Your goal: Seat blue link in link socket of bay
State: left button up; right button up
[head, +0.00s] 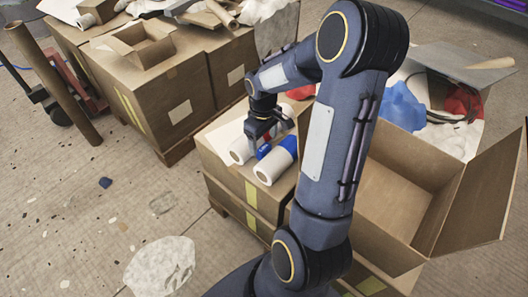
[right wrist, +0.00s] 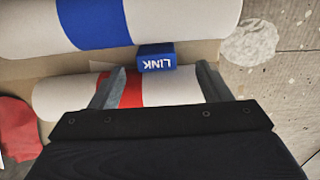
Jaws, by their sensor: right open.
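The blue link (right wrist: 157,56) is a small block with white "LINK" lettering, upside down in the right wrist view. It sits between a white roll with a blue band (right wrist: 185,17) and a white roll with a red band (right wrist: 170,90). My right gripper (right wrist: 160,68) is open over the red-banded roll, its fingertips on either side of the link with gaps. In the head view my right gripper (head: 264,135) is low over the rolls on a carton and hides part of them. I cannot make out a link socket or bay. My left gripper is not in view.
The rolls lie on a cardboard carton (head: 233,182). An open empty carton (head: 390,205) stands at right, with flaps raised. More cartons (head: 160,95) stand at the back left. The floor at left is mostly clear, with scraps and a crumpled white sheet (head: 160,266).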

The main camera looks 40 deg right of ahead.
aim_at(265, 148)
jog(key=f, duration=0.2)
jog(key=f+b, duration=0.2)
jog(key=f, duration=0.1)
jog(key=shift+s+d+f, duration=0.15)
jog(key=shift+d+f, duration=0.1)
jog(key=shift+f, duration=0.1)
jog(key=shift+r, duration=0.1)
jog(key=c, duration=1.1)
notch_tip(265, 148, up, 10)
jog(key=p, duration=0.3)
jog(key=shift+c, duration=0.2)
jog(key=w+a+r, duration=0.1)
jog(key=w+a, duration=0.4)
jog(key=a, duration=0.5)
jog(key=w+a, duration=0.4)
jog(key=a, duration=0.6)
notch_tip(265, 148, up, 13)
jog(key=s+m+p, duration=0.1)
jog(key=s+p, duration=0.1)
jog(key=p, duration=2)
jog(key=shift+r+p, duration=0.2)
jog(key=shift+p, duration=0.15)
